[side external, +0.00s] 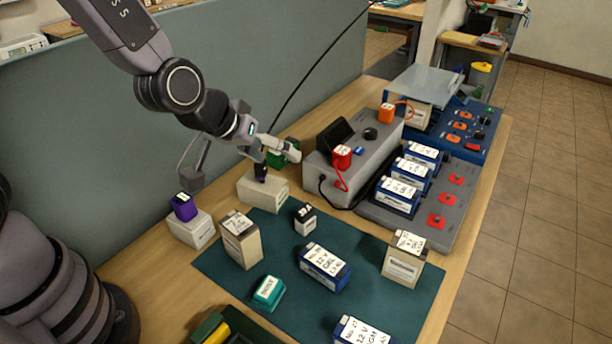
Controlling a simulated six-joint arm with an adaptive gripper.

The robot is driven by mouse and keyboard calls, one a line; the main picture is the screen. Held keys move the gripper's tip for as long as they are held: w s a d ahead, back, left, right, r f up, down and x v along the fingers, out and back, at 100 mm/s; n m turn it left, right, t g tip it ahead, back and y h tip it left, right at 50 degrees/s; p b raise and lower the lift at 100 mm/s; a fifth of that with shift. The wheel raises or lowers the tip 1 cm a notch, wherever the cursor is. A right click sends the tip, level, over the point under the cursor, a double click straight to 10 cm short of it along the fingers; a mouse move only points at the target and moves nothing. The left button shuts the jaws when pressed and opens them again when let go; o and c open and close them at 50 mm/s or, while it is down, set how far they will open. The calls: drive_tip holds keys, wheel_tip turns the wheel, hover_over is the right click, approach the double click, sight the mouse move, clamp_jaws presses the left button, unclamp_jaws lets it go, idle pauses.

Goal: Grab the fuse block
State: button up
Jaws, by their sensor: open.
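I cannot read the labels well enough to say which piece is the fuse block. A small teal block (268,292) with a white label lies on the green mat (225,275). A small dark block (305,219) with a white top stands near the mat's back edge. A purple block (183,207) sits on a pale box at the left. My gripper (273,162) is open above another pale box (263,193). A dark piece (262,172) on that box is partly hidden below the fingers. A green piece (290,158) shows behind my gripper, partly covered.
Blue batteries (325,267) and beige boxes (240,239) stand on the mat. A grey charger unit (352,160) and a rack (425,222) of batteries stand at the right. A grey partition (90,130) runs behind. A black cable hangs near my gripper.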

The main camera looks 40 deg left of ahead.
wheel_tip(320, 180, down, 9)
drive_tip(key=d+t+y, duration=0.1)
drive_tip(key=d+y, duration=0.1)
drive_tip(key=t+y, duration=0.3)
approach(302, 216)
drive_tip(key=shift+m, duration=0.3)
drive_tip(key=x, duration=0.5)
drive_tip(key=shift+s+f, duration=0.2)
drive_tip(key=shift+f, duration=0.1)
drive_tip(key=shift+r+x, duration=0.15)
drive_tip(key=shift+x, duration=1.15)
drive_tip(key=shift+r+x, duration=0.15)
drive_tip(key=shift+x, duration=1.2)
drive_tip(key=shift+w, duration=0.15)
clamp_jaws()
